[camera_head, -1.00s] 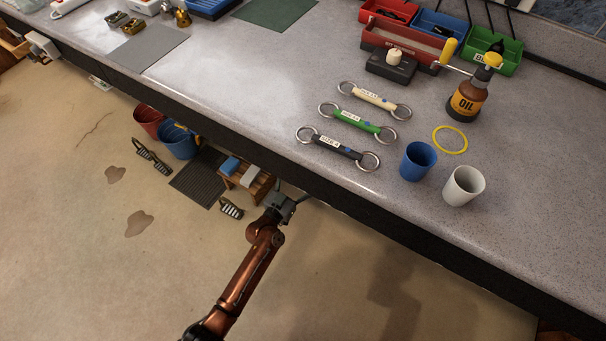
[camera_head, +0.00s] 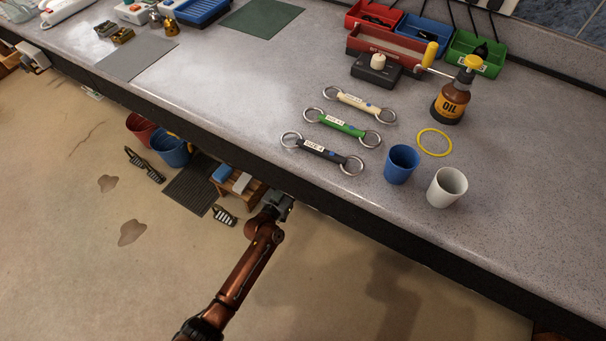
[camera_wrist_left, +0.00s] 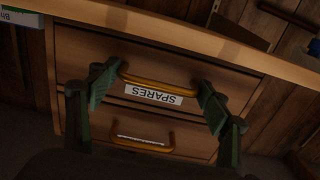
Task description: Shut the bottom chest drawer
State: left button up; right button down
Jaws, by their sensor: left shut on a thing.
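The wooden chest shows in the left wrist view with two drawer fronts. The upper front in that picture (camera_wrist_left: 215,80) has a brass bar handle (camera_wrist_left: 160,80) and a white label reading SPARES (camera_wrist_left: 153,94), upside down. A second drawer front (camera_wrist_left: 190,142) with its own brass handle (camera_wrist_left: 143,140) lies below it in the picture. My left gripper (camera_wrist_left: 158,77) has its two fingers at the two ends of the SPARES handle and is shut on it.
The counter (camera_head: 250,100) carries tagged ring straps, a blue cup (camera_head: 401,165), a white cup (camera_head: 446,188), an oil bottle (camera_head: 453,98) and coloured bins. Open floor lies left of my arm.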

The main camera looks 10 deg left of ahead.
pick_arm(q)
jog(key=o, duration=1.3)
jog(key=shift+w+d, duration=0.1)
jog(key=shift+d, duration=0.1)
jog(key=shift+o, duration=0.4)
jog(key=shift+d, duration=0.1)
jog(key=shift+a, duration=0.2)
jog(key=v, duration=1.2)
